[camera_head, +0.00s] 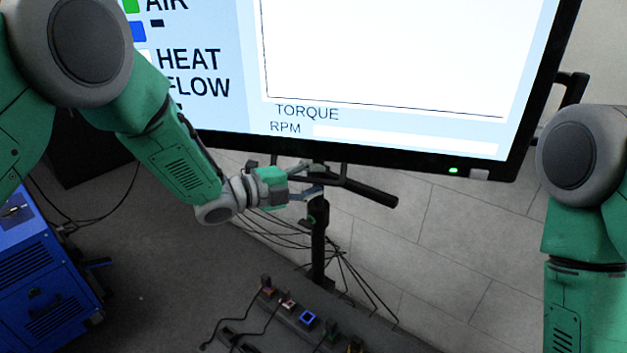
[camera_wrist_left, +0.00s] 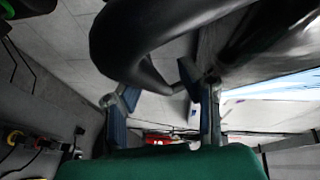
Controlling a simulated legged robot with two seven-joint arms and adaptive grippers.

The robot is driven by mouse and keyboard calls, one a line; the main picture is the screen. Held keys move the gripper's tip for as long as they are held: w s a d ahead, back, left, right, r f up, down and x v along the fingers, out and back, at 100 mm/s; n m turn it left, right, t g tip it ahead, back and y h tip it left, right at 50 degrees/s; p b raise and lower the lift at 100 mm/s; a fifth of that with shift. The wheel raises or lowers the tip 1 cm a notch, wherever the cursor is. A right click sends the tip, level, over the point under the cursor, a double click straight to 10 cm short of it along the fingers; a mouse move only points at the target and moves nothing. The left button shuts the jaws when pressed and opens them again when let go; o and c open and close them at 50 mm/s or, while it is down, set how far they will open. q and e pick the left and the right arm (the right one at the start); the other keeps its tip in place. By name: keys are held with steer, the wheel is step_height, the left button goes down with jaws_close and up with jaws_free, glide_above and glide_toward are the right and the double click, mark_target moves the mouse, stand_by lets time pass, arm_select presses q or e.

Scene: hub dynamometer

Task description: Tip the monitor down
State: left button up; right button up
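The monitor (camera_head: 400,60) is a large black-framed screen with a lit display, filling the top of the head view. It is mounted on a black stand post (camera_head: 318,240). A black handle bar (camera_head: 365,190) runs just below its lower edge. My left gripper (camera_head: 312,180) is below the monitor, at the left part of that bar near the post. In the left wrist view, its two fingers (camera_wrist_left: 162,115) are apart, with a dark curved bar (camera_wrist_left: 150,65) beyond them. I see nothing held between the fingers. My right arm shows at the right edge, its gripper out of view.
A blue machine (camera_head: 45,265) stands on the floor at the left. Loose cables hang around the post. A dark strip with several coloured plugs (camera_head: 308,320) lies at the bottom. Another handle (camera_head: 572,90) sticks out at the monitor's right side. Tiled floor right of the post is open.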

arm_select(q)
steer(key=shift+a, duration=0.5)
jaws_close()
steer(key=shift+a, duration=0.1)
arm_select(e)
steer(key=shift+a+r, duration=0.1)
steer(key=shift+a, duration=0.3)
arm_select(q)
steer(key=shift+m+t+h, duration=0.4)
steer(key=shift+m+h, duration=0.1)
steer(key=w+b, duration=0.3)
steer(key=w+d+f+b, duration=0.1)
steer(key=b, duration=0.1)
steer(key=shift+w, duration=0.25)
steer(key=shift+c, duration=2.2)
jaws_free()
steer(key=shift+w+r, duration=0.2)
steer(key=o, duration=0.4)
steer(key=shift+o, duration=0.2)
steer(key=shift+r, duration=0.2)
arm_select(e)
step_height(320, 180, down, 5)
steer(key=shift+d, duration=0.1)
arm_select(q)
steer(key=shift+s, duration=0.1)
steer(key=p+v, duration=0.2)
steer(key=v, duration=1.4)
arm_select(e)
steer(key=shift+r, duration=1.15)
